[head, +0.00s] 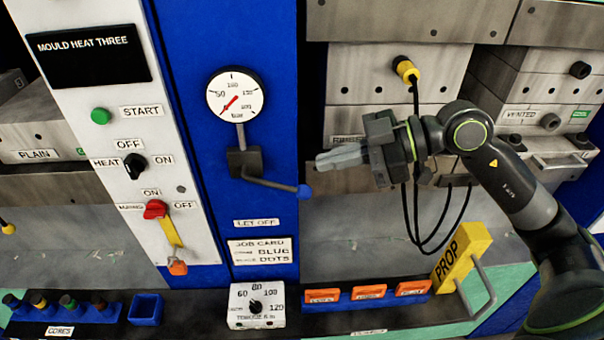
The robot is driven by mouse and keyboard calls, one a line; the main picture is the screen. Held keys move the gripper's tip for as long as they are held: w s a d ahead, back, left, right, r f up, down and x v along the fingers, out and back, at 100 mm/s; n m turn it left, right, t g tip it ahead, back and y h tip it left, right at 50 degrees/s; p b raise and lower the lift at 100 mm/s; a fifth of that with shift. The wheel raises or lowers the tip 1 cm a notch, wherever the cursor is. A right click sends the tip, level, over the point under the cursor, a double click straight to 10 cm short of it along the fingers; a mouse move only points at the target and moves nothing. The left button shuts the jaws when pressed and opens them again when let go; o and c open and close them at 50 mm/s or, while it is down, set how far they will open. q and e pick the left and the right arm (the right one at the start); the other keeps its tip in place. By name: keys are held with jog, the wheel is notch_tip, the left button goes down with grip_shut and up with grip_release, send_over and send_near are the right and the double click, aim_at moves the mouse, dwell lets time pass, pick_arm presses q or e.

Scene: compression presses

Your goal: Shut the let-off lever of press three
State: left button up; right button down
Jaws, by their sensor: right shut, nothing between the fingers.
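The let-off lever (270,184) is a dark grey rod ending in a blue knob (304,191). It runs right and slightly down from a dark valve block (243,162) on the blue column. Above the block is a round pressure gauge (235,94) with its red needle toward lower left. A "LET OFF" label (256,223) sits below the lever. My right gripper (322,161) is shut and empty. Its fingers point left, and in the picture the tips lie just above and right of the blue knob, seemingly apart from it. My left gripper is out of view.
A white panel (110,115) headed "MOULD HEAT THREE" stands left, with a green START button (100,115) and a red-handled switch (155,209). Black cables (415,215) hang behind my right arm.

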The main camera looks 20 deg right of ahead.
aim_at(280, 184)
jog(key=p+x, duration=0.1)
jog(key=x, duration=0.3)
jog(key=shift+w+a+f+p, duration=0.15)
jog(key=shift+a+f+p, duration=0.05)
jog(key=shift+f, duration=0.4)
jog(key=shift+w+a+f+p, duration=0.15)
jog(key=shift+w+a+f, duration=0.05)
jog(key=shift+f, duration=0.4)
jog(key=shift+w+a+f+p, duration=0.15)
jog(key=shift+f+p, duration=0.05)
jog(key=shift+f, duration=0.35)
jog(key=shift+f, duration=0.1)
